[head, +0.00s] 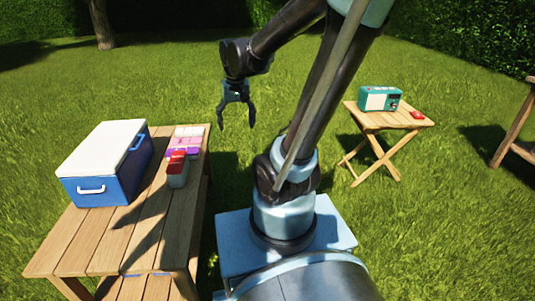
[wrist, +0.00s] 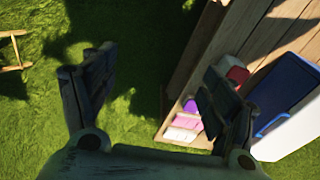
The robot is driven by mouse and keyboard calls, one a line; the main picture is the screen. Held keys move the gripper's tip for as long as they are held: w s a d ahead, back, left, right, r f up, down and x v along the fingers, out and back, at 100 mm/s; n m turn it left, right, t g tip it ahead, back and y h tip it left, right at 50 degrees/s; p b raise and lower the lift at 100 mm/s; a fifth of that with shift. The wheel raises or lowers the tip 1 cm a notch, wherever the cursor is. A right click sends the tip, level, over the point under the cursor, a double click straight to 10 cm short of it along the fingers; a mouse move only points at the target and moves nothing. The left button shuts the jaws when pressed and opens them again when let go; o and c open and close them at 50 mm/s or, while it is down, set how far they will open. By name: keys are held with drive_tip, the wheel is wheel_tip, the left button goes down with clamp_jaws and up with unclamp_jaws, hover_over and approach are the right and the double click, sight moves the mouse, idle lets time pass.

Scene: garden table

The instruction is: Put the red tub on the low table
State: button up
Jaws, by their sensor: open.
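A red-topped item with a grey lower part (head: 177,168) stands at the right edge of the slatted wooden table on the left; I cannot tell whether it is the red tub. It also shows in the wrist view (wrist: 237,76), partly behind a finger. Which table is the low one is not certain; the folding one is small. My gripper (head: 237,122) is open and empty, above the grass between the tables, fingers pointing down. Its fingers also show in the wrist view (wrist: 150,75).
White, pink and purple items (head: 187,141) lie beside the red-topped item. A blue cooler with a white lid (head: 97,190) fills much of the left table. A teal radio (head: 380,99) stands on the folding table. Another wooden piece (head: 513,125) is at the right edge. Grass lies between.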

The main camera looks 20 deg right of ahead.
drive_tip(key=s+d+f, duration=0.3)
drive_tip(key=s+d, duration=0.1)
drive_tip(key=s, duration=0.3)
drive_tip(key=s+d+f, duration=0.3)
drive_tip(key=s+d, duration=0.1)
drive_tip(key=s, duration=0.3)
drive_tip(key=shift+s+n+t, duration=0.15)
drive_tip(key=shift+n+t, duration=0.15)
drive_tip(key=shift+t, duration=0.1)
idle(0.5)
